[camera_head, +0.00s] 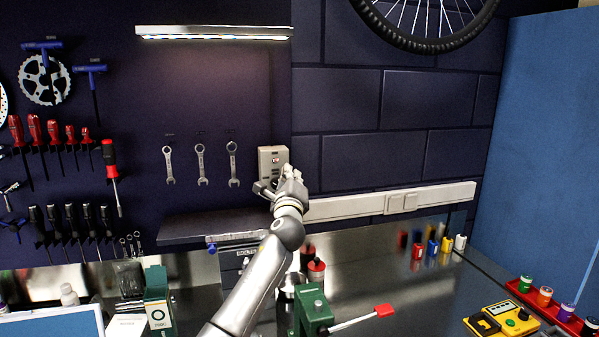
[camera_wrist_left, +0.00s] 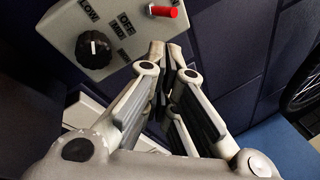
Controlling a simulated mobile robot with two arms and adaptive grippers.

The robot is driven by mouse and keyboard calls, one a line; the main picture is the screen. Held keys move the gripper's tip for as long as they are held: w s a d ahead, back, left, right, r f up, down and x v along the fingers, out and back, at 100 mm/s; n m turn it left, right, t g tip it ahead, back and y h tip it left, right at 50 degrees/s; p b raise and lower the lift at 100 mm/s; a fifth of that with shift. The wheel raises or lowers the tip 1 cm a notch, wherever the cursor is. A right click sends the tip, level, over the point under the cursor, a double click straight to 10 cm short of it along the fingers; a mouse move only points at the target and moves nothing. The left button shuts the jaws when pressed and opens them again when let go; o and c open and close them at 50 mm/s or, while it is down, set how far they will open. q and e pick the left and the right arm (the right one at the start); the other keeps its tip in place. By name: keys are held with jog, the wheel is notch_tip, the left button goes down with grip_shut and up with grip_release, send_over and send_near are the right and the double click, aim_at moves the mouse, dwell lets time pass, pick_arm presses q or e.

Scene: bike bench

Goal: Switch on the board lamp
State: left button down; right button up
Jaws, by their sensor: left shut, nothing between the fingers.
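The board lamp (camera_head: 214,33) is a long bar high on the dark pegboard. Its underside shows a bright strip, and the wall below has a faint glow. A beige switch box (camera_head: 273,159) is mounted at the board's right edge. In the left wrist view the box (camera_wrist_left: 65,27) carries a black knob (camera_wrist_left: 93,48), a red toggle (camera_wrist_left: 163,11) and labels such as LOW and OFF. My left gripper (camera_head: 287,178) is shut and empty in front of the box's lower part. In the wrist view its fingertips (camera_wrist_left: 168,55) are beside the box, below the red toggle; contact cannot be told.
A small shelf (camera_head: 212,226) juts out left of my arm. A white rail (camera_head: 350,205) with sockets runs along the wall to the right. Wrenches (camera_head: 201,165) hang left of the box.

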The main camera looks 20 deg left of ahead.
pick_arm(q)
jog(key=s+d+r+b, duration=0.1)
jog(key=s+d+r, duration=0.3)
jog(key=s, duration=0.3)
jog(key=shift+s+d+r, duration=0.25)
jog(key=shift+d+r, duration=0.1)
jog(key=shift+r, duration=0.15)
pick_arm(e)
jog(key=d, duration=0.1)
jog(key=d+f, duration=0.1)
jog(key=d, duration=0.2)
jog(key=shift+s+f, duration=0.15)
jog(key=shift+f, duration=0.25)
pick_arm(q)
jog(key=shift+d, duration=0.1)
pick_arm(e)
jog(key=shift+a, duration=0.15)
